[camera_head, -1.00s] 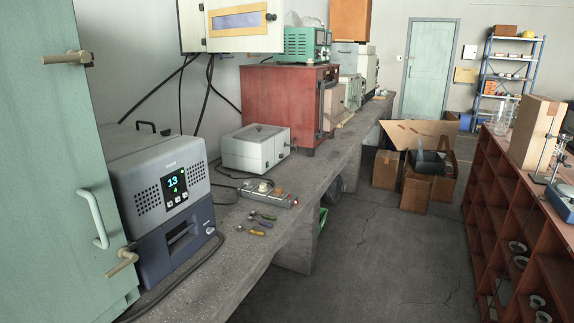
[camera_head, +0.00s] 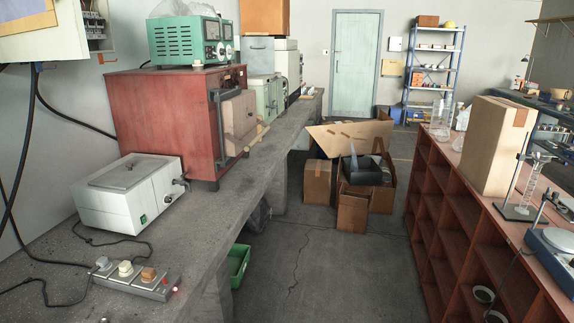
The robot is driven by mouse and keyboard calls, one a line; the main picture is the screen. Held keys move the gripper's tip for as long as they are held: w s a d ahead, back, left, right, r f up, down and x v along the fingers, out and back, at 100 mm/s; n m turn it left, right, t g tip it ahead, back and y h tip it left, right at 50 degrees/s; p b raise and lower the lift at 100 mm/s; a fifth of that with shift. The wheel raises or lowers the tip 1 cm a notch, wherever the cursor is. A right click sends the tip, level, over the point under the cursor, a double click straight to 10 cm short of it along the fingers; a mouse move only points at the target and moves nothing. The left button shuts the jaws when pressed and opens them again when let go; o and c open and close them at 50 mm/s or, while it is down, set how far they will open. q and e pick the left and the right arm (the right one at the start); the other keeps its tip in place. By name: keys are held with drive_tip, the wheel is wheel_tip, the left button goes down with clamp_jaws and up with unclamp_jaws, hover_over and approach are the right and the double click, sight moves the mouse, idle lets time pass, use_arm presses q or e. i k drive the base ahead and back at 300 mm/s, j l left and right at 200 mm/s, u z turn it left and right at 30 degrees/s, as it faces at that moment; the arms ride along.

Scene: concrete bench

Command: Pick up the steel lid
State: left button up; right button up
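A white box-shaped bench device (camera_head: 150,208) stands on the concrete bench at the left. A flat grey metal lid (camera_head: 128,173) with a small handle lies on its top and looks closed. This is the only thing in view that looks like a steel lid. A dark knob or tap sticks out of the device's right side. Neither of my grippers is in view.
A power strip (camera_head: 138,277) with plugs and cables lies in front of the device on the bench (camera_head: 50,258). A red oven (camera_head: 165,112) stands behind. Open floor (camera_head: 310,275) runs between the bench and a red shelf unit (camera_head: 455,207). Cardboard boxes (camera_head: 317,181) stand ahead.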

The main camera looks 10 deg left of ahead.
sight(122, 177)
drive_tip(key=i+u, duration=0.25)
drive_tip(key=i, duration=0.25)
drive_tip(key=i+l+u, duration=0.25)
drive_tip(key=i, duration=0.2)
drive_tip(key=i+l+u, duration=0.2)
drive_tip(key=i, duration=0.3)
drive_tip(key=i+l+u, duration=0.25)
drive_tip(key=i+l, duration=0.1)
drive_tip(key=i, duration=0.1)
